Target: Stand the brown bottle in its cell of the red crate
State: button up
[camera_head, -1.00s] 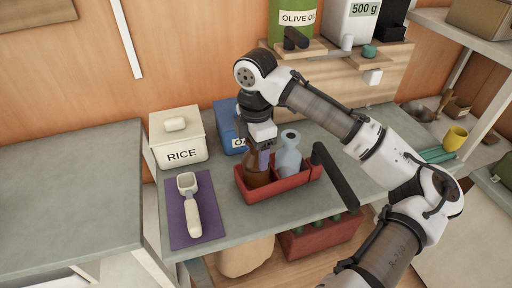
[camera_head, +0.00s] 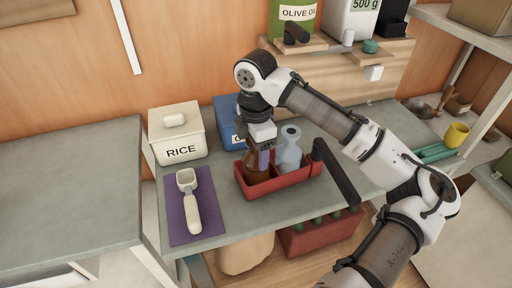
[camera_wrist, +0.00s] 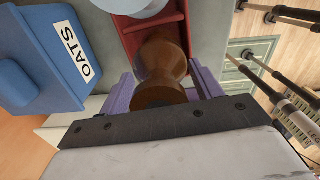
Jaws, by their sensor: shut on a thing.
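The brown bottle (camera_head: 257,168) stands about upright in the left cell of the red crate (camera_head: 287,186), its lower part hidden behind the crate's front wall. My gripper (camera_head: 263,154) is above the crate, shut on the bottle's upper part. In the wrist view the brown bottle (camera_wrist: 162,75) is between the purple fingers of my gripper (camera_wrist: 165,92), and a red crate wall (camera_wrist: 151,35) shows beyond it. I cannot tell whether the bottle's base touches the crate floor.
A grey-blue bottle (camera_head: 289,152) stands in the crate's right cell. The blue OATS box (camera_head: 228,122) is close behind. The white RICE box (camera_head: 178,136) and a scoop (camera_head: 190,203) on a purple mat (camera_head: 177,222) are to the left. A dark handle (camera_head: 336,172) is at the right.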

jog(key=shift+f+b, duration=0.3)
jog(key=shift+f, duration=0.35)
dwell(1.3)
jog(key=o, duration=1.6)
jog(key=shift+c, duration=0.2)
jog(key=shift+r, duration=0.1)
notch_tip(320, 180, up, 14)
jog(key=shift+f, duration=0.2)
